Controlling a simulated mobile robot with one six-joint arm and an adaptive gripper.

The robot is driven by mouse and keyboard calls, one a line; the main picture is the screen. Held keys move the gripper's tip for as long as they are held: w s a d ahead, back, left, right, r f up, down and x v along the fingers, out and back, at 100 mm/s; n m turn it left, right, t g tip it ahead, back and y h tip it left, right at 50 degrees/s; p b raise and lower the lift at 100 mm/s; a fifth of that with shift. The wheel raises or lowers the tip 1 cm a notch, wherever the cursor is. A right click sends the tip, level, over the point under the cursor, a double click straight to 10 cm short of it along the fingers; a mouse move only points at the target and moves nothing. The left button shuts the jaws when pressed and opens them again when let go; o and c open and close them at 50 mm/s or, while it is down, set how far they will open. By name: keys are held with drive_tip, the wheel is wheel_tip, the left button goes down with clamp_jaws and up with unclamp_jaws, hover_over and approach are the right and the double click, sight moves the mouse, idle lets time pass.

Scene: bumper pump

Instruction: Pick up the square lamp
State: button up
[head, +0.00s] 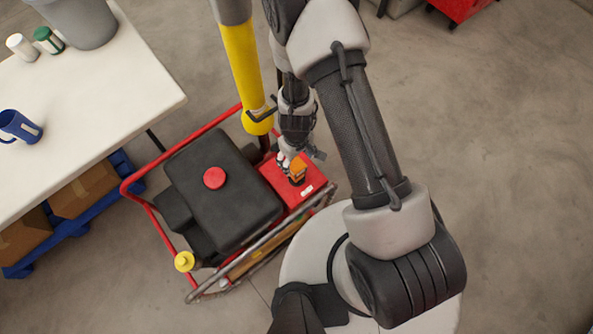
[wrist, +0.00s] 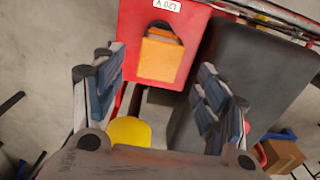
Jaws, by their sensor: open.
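The square lamp looks like a small orange block with a dark arched part. In the head view the lamp (head: 298,170) stands on the red end panel of a black machine. In the wrist view the lamp (wrist: 160,54) is against the red panel, between and beyond my two finger tips. My gripper (head: 300,157) is just above the lamp in the head view and partly covers it. In the wrist view my gripper (wrist: 158,72) is open, with nothing held. I cannot tell whether a finger touches the lamp.
The machine has a black tank (head: 222,190) with a red cap and a red tube frame (head: 135,180). A yellow post (head: 243,70) stands close behind my gripper. A white table (head: 90,105) with a blue mug (head: 20,126) is at left. The floor at right is clear.

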sight(297, 164)
drive_tip(key=shift+d+f+b, duration=0.1)
drive_tip(key=shift+f+b, duration=2.55)
drive_tip(key=shift+b, duration=0.05)
drive_tip(key=shift+r, duration=0.1)
drive_tip(key=shift+c, duration=0.4)
clamp_jaws()
